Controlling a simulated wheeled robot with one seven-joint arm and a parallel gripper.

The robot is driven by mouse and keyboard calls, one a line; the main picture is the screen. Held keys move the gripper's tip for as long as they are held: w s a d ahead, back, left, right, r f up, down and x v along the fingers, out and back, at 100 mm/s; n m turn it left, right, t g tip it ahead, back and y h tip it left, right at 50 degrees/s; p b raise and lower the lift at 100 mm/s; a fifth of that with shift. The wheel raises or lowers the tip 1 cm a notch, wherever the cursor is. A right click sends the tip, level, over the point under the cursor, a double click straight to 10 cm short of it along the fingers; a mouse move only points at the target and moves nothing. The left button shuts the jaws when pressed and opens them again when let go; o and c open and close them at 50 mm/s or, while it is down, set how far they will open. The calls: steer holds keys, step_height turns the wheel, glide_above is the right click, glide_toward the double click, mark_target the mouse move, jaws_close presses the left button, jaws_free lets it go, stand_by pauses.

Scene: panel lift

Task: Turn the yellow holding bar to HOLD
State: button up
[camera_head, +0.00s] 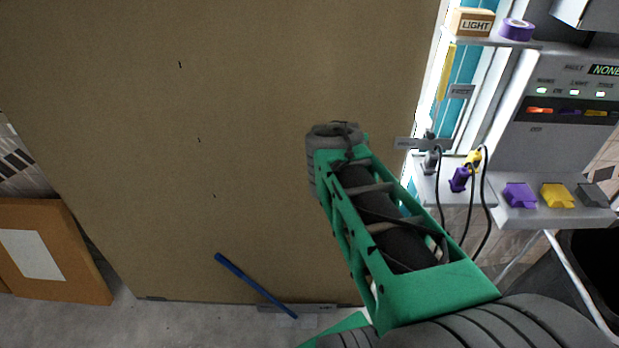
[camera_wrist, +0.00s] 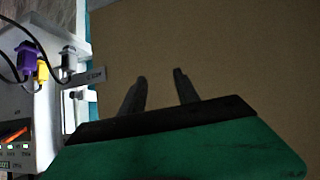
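A narrow yellow bar (camera_head: 446,72) stands almost upright beside the teal column at the upper right of the head view. I take it to be the holding bar; the wrist view does not show it. A small grey label plate (camera_head: 461,91) is just right of its lower end, its text too small to read. My gripper (camera_wrist: 160,75) shows two dark fingers standing apart with nothing between them. They point toward the large brown panel (camera_head: 230,120). In the head view my own arm hides the fingers, left of and below the yellow bar.
A grey shelf (camera_head: 427,185) with purple, yellow and grey plugs and hanging black cables is right of my arm. A box marked LIGHT (camera_head: 472,22) and a purple tape roll (camera_head: 517,29) sit above. A blue bar (camera_head: 255,285) slants low before the panel.

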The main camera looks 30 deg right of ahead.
steer(key=s+a+f+n+g+y, duration=0.1)
steer(key=a+f+n+y, duration=0.1)
steer(key=a+f, duration=0.3)
steer(key=a+y, duration=0.1)
steer(key=a, duration=0.3)
steer(key=shift+s+b, duration=0.4)
